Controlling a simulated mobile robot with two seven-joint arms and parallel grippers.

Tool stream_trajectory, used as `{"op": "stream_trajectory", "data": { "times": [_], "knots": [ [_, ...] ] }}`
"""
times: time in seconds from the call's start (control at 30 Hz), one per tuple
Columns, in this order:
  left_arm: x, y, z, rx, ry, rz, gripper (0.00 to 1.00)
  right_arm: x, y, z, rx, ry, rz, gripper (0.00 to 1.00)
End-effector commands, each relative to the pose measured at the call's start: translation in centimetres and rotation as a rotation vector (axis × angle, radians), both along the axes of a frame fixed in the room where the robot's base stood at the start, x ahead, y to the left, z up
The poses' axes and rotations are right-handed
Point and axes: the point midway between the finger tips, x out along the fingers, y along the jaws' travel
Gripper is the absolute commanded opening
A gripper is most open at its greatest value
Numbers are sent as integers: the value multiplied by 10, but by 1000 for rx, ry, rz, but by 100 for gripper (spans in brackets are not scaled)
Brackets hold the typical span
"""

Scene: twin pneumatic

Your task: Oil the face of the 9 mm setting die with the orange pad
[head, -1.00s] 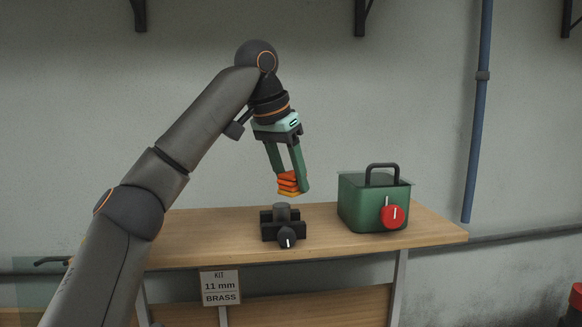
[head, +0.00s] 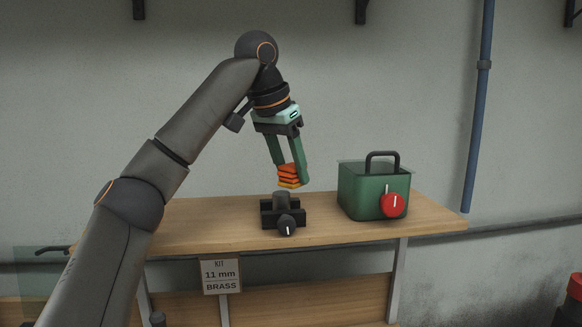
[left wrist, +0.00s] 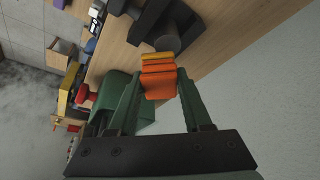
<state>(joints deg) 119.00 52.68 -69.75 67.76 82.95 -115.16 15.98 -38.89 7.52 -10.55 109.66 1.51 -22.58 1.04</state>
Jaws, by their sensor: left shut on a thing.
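The orange pad (head: 289,172), layered with a yellowish lower edge, is held between the green fingers of my left gripper (head: 290,178). It also shows in the left wrist view (left wrist: 159,82). A small black fixture (head: 297,214) stands on the bench below, with a dark grey cylinder (head: 281,199) in its middle and a black knob (head: 287,226) with a white mark in front. I take this to be the setting die; no 9 mm mark is legible on it. The pad is just above the cylinder; I cannot tell whether they touch. My right gripper is not in view.
A green box (head: 362,188) with a black handle and red knob (head: 393,205) stands to the right on the wooden bench (head: 200,228). A sign (head: 221,274) on the bench front reads "KIT 11 mm BRASS". Bench top left of the fixture is clear.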

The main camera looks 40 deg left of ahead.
Motion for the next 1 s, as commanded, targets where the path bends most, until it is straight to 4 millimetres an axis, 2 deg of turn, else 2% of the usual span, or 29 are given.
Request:
{"op": "stream_trajectory", "data": {
  "times": [0.67,0.83,1.0],
  "knots": [
    [0,0,-14,-1,-1,1,0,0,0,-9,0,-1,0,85],
    [-3,3,-12,-1,-1,2,0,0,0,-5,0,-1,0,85],
    [-15,13,-10,-1,0,3,0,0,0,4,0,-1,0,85]
  ]
}}
